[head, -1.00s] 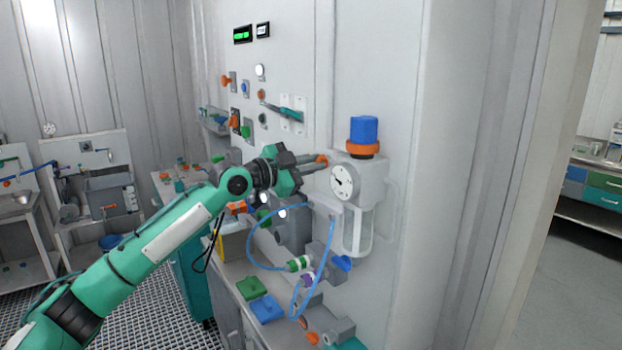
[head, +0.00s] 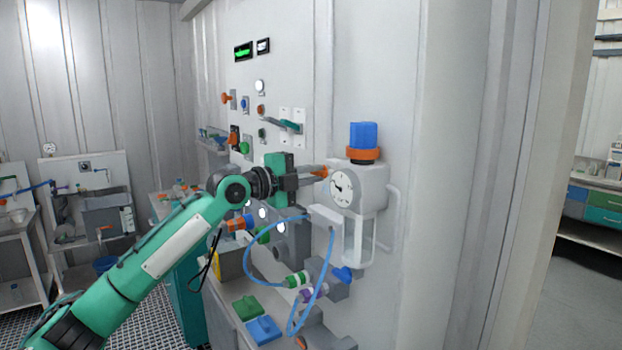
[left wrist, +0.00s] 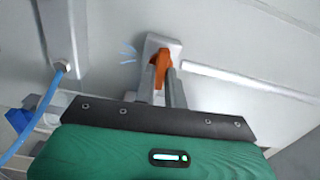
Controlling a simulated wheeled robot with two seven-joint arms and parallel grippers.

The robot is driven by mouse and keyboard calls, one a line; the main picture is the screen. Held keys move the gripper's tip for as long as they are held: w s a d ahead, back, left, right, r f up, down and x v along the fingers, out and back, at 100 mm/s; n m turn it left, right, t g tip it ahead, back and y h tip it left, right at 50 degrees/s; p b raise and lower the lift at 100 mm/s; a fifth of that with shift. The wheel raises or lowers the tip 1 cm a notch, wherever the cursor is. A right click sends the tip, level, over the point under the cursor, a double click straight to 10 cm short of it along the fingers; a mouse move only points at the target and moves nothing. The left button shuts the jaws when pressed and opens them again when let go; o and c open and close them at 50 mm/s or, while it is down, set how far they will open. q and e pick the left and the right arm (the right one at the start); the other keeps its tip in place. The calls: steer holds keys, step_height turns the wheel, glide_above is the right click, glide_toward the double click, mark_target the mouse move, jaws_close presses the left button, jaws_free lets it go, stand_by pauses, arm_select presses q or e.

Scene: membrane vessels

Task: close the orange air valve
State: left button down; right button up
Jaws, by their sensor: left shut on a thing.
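The orange air valve (left wrist: 161,58) shows in the left wrist view as an orange handle on a grey block. My left gripper (left wrist: 163,84) has its two grey fingers shut on this handle, one on each side. In the head view my left gripper (head: 316,173) reaches in from the left, its fingers ending at the orange handle (head: 321,171) beside the white regulator with the round gauge (head: 345,188). The fingers partly hide the handle. I cannot tell from the handle whether the valve is open or closed. My right gripper is not in view.
The regulator has a blue knob (head: 363,135) with an orange ring. A blue hose (head: 252,262) loops below my gripper. Green (head: 247,307) and blue (head: 263,330) blocks lie on the bench. A panel with a teal lever (head: 289,126) is above my gripper.

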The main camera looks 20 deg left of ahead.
arm_select(q)
steer(key=shift+m, duration=0.4)
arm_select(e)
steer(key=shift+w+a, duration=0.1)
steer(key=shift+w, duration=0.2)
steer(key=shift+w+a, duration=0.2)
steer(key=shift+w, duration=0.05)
arm_select(q)
steer(key=c, duration=1.5)
jaws_free()
steer(key=shift+o, duration=0.2)
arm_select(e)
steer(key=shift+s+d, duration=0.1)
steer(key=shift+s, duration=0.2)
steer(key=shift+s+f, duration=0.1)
